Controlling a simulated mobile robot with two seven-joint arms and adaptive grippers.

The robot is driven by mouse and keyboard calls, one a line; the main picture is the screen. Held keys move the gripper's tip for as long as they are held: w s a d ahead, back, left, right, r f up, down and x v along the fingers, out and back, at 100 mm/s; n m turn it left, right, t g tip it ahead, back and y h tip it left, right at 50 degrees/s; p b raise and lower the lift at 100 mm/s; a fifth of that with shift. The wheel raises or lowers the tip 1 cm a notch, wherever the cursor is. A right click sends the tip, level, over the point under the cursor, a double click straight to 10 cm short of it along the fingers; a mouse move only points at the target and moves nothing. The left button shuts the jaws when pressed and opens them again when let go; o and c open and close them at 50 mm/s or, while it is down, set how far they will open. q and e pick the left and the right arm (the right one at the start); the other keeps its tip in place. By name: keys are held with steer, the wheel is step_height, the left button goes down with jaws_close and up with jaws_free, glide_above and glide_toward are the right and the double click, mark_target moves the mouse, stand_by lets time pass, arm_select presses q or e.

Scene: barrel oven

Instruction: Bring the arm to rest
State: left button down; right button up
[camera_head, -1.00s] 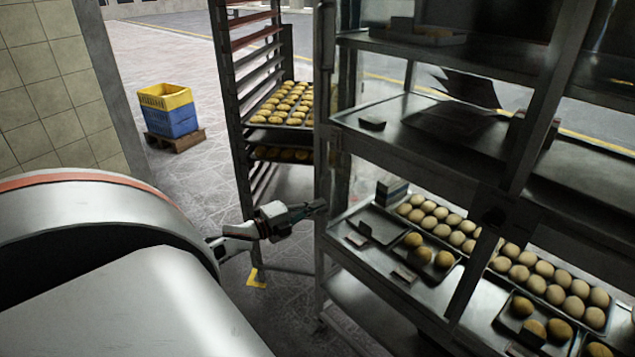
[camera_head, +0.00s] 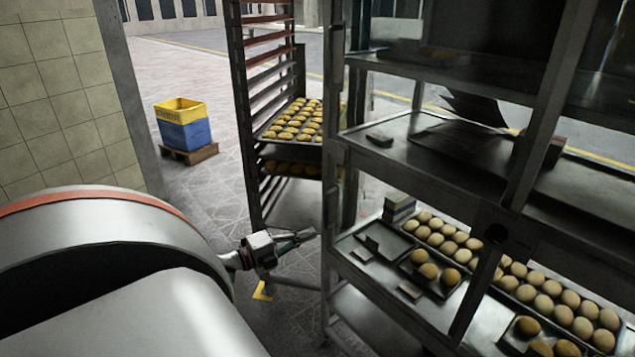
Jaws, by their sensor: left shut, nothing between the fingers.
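My left gripper (camera_head: 306,236) shows in the middle of the head view, past the silver barrel oven (camera_head: 110,240). It is shut, with nothing between its fingers, and points right. In the picture its tips lie just left of the metal shelf unit's front post; I cannot tell the exact gap. The rest of the left arm is mostly hidden behind the oven. My right gripper is not in view.
The shelf unit (camera_head: 333,190) on the right holds trays with round buns (camera_head: 460,238). A tall rack (camera_head: 243,120) with trays of buns (camera_head: 296,122) stands behind. Yellow and blue crates (camera_head: 184,125) sit on a pallet (camera_head: 189,153). Floor between is open.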

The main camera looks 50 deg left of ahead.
arm_select(q)
steer(key=shift+s, duration=0.3)
steer(key=s+d+f+n+g+y, duration=0.1)
steer(key=s+d+f+n+g, duration=0.15)
steer(key=d+f+n, duration=0.45)
steer(key=s+d+f+n+g, duration=0.1)
steer(key=s+d+f, duration=0.3)
steer(key=d, duration=0.6)
steer(key=s+d+f+n+g, duration=0.2)
steer(key=s+d+f+n, duration=0.2)
steer(key=d, duration=0.7)
steer(key=s+d+f+n+g, duration=0.1)
steer(key=s+d+f+n, duration=0.2)
steer(key=d, duration=0.8)
steer(key=shift+s+f+g+h, duration=0.35)
steer(key=shift+s+f+h, duration=0.05)
steer(key=shift+f, duration=0.25)
